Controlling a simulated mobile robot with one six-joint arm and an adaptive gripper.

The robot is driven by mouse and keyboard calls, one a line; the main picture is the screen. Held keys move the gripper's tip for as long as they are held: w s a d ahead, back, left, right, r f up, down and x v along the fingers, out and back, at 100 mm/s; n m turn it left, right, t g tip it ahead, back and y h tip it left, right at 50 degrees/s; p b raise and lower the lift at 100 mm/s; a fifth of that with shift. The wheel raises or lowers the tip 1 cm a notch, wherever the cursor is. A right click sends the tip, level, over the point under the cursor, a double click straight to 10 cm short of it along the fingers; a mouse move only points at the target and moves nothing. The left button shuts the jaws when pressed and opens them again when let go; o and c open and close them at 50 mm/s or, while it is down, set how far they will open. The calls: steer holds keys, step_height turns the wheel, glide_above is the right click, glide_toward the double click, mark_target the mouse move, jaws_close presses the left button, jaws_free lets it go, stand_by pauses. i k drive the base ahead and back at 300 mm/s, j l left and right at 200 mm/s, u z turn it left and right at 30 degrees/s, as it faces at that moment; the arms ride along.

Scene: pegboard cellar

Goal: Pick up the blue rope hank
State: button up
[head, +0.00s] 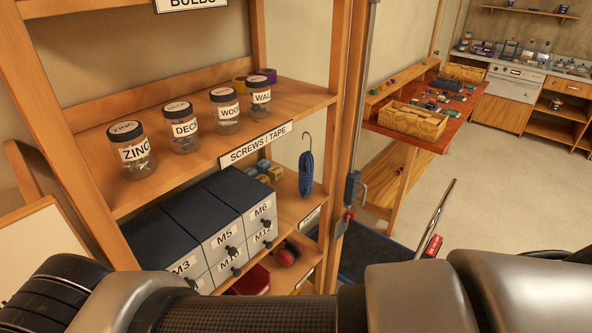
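The blue rope hank (306,175) hangs upright from a dark hook at the right end of the wooden shelf unit, just below the "SCREWS / TAPE" label. It is a narrow coiled bundle. My arm crosses the bottom of the head view in front of the shelves. My gripper is not in view, so its state and its distance from the rope are hidden.
Labelled jars (183,127) stand on the upper shelf (150,185). Dark-topped drawer boxes (215,225) fill the shelf below. A grey post (352,190) rises right of the rope. A red-topped workbench (455,115) stands behind, with open floor (500,190) at right.

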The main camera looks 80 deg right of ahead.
mark_target(306, 162)
steer(key=z, duration=2.9)
steer(key=i+l, duration=0.8)
